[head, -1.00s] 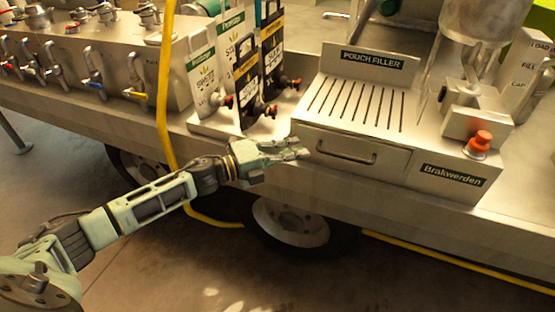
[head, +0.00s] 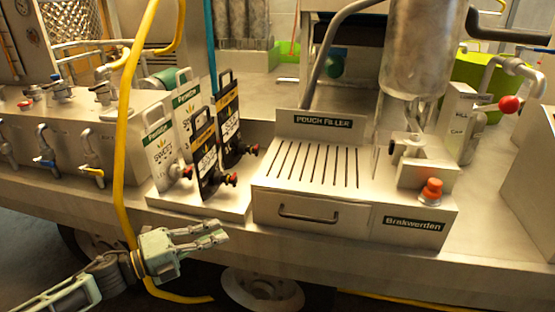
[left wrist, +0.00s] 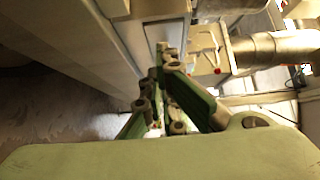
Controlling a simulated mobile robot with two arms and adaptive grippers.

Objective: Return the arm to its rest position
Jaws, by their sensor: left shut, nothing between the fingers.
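My left gripper (head: 212,234) is in front of the trailer's edge in the head view, below the row of pouches and left of the pouch filler's drawer. Its fingers are together and hold nothing. It also shows in the left wrist view (left wrist: 165,70), with green fingers closed and the trailer side beyond them. The forearm comes in from the lower left. My right gripper is in neither view.
The pouch filler (head: 312,190) has a drawer handle and an orange-red button (head: 431,190). Several labelled pouches (head: 206,152) stand on a tray to its left. A yellow hose (head: 122,130) hangs near my left wrist. A wheel (head: 262,288) is below the trailer.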

